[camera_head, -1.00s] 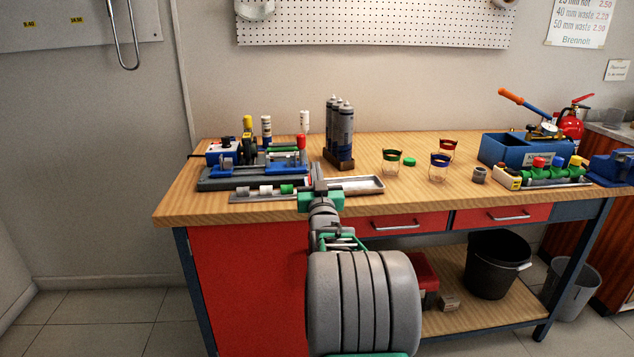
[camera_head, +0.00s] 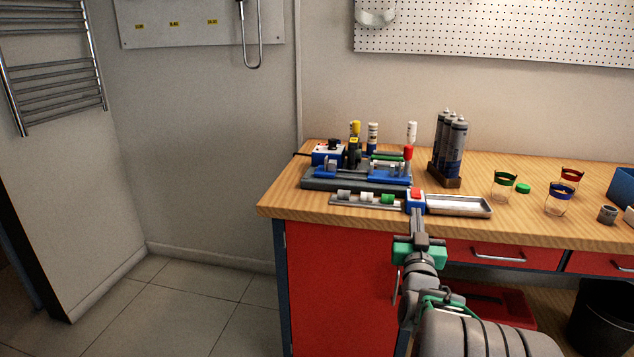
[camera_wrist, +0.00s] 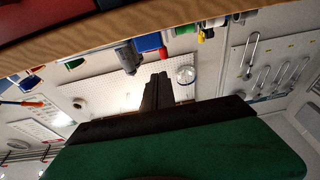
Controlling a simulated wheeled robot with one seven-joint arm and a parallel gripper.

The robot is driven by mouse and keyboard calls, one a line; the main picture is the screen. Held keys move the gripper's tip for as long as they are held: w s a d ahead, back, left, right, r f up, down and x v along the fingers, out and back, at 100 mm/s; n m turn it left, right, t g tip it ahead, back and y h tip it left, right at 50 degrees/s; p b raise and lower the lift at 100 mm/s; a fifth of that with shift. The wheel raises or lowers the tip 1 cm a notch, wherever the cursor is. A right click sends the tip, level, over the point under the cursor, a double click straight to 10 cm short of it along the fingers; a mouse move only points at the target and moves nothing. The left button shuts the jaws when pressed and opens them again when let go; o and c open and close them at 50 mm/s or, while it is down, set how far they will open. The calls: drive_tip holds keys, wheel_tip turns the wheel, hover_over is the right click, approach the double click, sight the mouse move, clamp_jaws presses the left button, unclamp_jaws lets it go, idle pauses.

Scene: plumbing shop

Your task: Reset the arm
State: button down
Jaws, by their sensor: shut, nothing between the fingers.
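The wrist view looks upside down past the bench edge (camera_wrist: 110,22) toward the wall. My arm reaches up from the lower right of the head view.
A metal tray (camera_head: 460,211), a blue and grey fixture (camera_head: 310,183), dark cartridges (camera_head: 455,150) and glass cups (camera_head: 502,190) stand on the bench. A towel rail (camera_head: 50,65) hangs at left. The floor (camera_head: 185,300) left of the bench is clear.

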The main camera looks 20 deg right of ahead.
drive_tip(key=w+a+r+n+g+y+p, duration=0.1)
drive_tip(key=a+r+n+g+y+p, duration=0.15)
drive_tip(key=a+y+p, duration=0.6)
drive_tip(key=w+a+r+n+g+y+p, duration=0.1)
drive_tip(key=a+n+g+p, duration=0.15)
drive_tip(key=a, duration=1.05)
drive_tip(key=s+a+n+g+y+p, duration=0.1)
drive_tip(key=s+a+g+p, duration=0.2)
drive_tip(key=s+a, duration=0.3)
drive_tip(key=s+a+g+y+p, duration=0.1)
drive_tip(key=s+a+g+p, duration=0.3)
drive_tip(key=s, duration=0.9)
drive_tip(key=shift+s+a+n+g+p, duration=0.3)
drive_tip(key=shift+s+a+n+g, duration=0.1)
drive_tip(key=shift+a+g, duration=0.75)
